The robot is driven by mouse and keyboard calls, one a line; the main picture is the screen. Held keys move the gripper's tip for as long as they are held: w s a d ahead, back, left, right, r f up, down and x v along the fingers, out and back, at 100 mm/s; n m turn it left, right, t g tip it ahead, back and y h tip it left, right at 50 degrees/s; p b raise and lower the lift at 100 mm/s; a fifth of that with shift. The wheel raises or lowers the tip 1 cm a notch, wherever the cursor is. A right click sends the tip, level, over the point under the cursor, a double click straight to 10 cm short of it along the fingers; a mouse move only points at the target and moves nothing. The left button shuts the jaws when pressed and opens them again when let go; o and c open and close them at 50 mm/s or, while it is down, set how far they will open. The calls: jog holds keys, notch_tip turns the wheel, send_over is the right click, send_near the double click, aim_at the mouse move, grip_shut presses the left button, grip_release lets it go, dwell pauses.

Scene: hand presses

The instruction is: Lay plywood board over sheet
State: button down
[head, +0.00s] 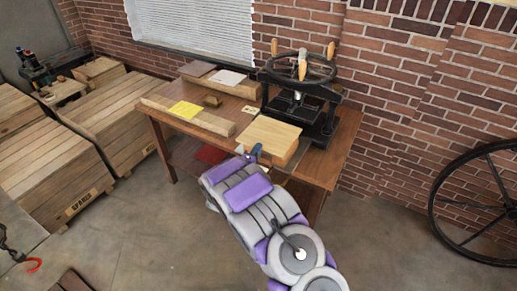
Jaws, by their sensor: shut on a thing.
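A pale plywood board (270,136) is at the front of the wooden table, in front of the black hand press (300,100). My gripper (253,155) is shut on the board's near left edge, and the fingers are small and partly hidden by my arm. I cannot tell whether the board touches the tabletop. A white sheet (228,78) lies on a stack at the back left of the table. I cannot tell if anything lies under the board.
The wooden table (342,150) has bare room at its right end. The press has a large handwheel on top. Wooden crates (55,165) stand left; a spoked wheel (490,200) leans right.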

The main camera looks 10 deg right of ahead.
notch_tip(320, 180, down, 5)
jog(key=shift+b, duration=0.5)
jog(key=shift+d, duration=0.25)
jog(key=shift+a, duration=0.2)
dwell(0.5)
jog(key=shift+d+f, duration=0.1)
dwell(0.4)
jog(key=c, duration=0.9)
grip_release()
jog(key=shift+c, duration=0.2)
jog(key=shift+s, duration=0.15)
